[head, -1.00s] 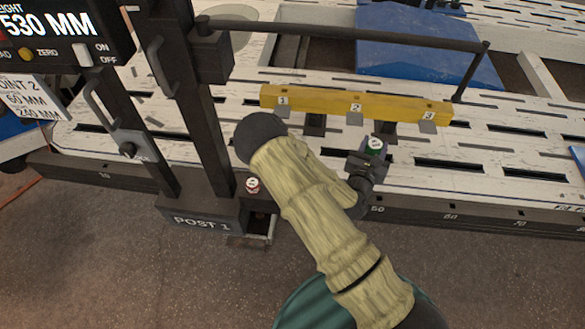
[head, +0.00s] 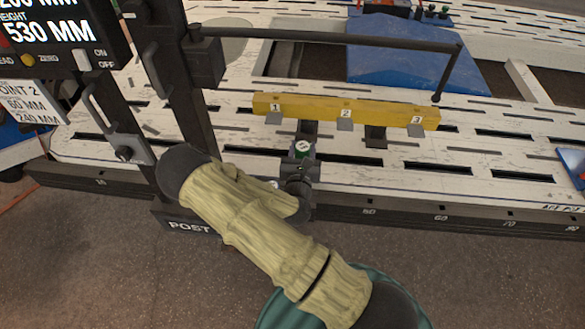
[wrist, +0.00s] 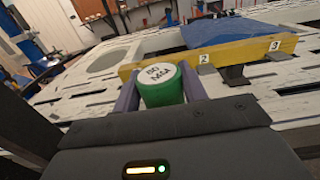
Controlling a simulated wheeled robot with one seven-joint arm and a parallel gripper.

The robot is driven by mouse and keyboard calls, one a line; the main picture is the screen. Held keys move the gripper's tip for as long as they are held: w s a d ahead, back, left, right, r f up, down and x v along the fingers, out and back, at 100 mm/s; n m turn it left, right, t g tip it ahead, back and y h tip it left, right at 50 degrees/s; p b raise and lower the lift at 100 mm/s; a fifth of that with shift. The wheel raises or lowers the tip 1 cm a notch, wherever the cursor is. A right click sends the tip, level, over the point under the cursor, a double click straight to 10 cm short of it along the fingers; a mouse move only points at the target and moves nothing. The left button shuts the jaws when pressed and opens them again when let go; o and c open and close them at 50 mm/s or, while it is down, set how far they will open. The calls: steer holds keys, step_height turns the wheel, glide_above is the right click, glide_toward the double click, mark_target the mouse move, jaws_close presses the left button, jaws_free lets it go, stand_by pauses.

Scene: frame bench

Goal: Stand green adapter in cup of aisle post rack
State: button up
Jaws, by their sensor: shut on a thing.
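The green adapter (head: 302,149) has a white, lettered top. It also shows upright in the wrist view (wrist: 163,88), between the two fingers of my gripper (wrist: 160,92). My gripper (head: 302,158) is shut on it, over the white slotted bench in front of the yellow bar, near its number 1. The post marked POST (head: 195,95) stands to the left. I cannot make out a rack cup for certain; my arm covers much of the post's foot.
The yellow bar (head: 345,108) numbered 1 to 3 has grey tabs below. A dark rod (head: 330,38) runs from the post above the bench. A blue sloped block (head: 415,65) lies behind. The bench's right side is mostly clear.

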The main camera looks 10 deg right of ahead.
stand_by(0.4)
steer(key=shift+w+d+f+m+g+h+b, duration=0.1)
steer(key=shift+w+f+m+g+h+b, duration=0.15)
steer(key=shift+m+h+b, duration=0.25)
steer(key=shift+w+d+f+m+g+h+b, duration=0.1)
steer(key=shift+w+f+m+g+h+b, duration=0.1)
steer(key=shift+m+h+b, duration=0.3)
steer(key=f+m+g+h+b, duration=0.1)
steer(key=h, duration=0.1)
steer(key=f+m+g+h+b, duration=0.1)
steer(key=h, duration=0.1)
steer(key=shift+w+d+f+m+g, duration=0.1)
steer(key=shift+d+f+m+g, duration=0.1)
steer(key=shift+m+g, duration=0.1)
steer(key=shift+s+a+f+m+g+h+b, duration=0.15)
steer(key=shift+s+f+m+g+h+b, duration=0.2)
steer(key=shift+f+m+g+h, duration=0.35)
steer(key=shift+s+a+f+m+g+h+b, duration=0.15)
steer(key=shift+f+m+g+h+b, duration=0.4)
steer(key=shift+f, duration=0.35)
steer(key=shift+s+a+f+m+g+h+b, duration=0.2)
steer(key=shift+f+m+g+h+b, duration=0.2)
steer(key=shift+f+g+h, duration=0.35)
steer(key=shift+p, duration=0.35)
steer(key=shift+f, duration=0.1)
step_height(320, 180, down, 6)
steer(key=b, duration=0.3)
steer(key=shift+a, duration=0.1)
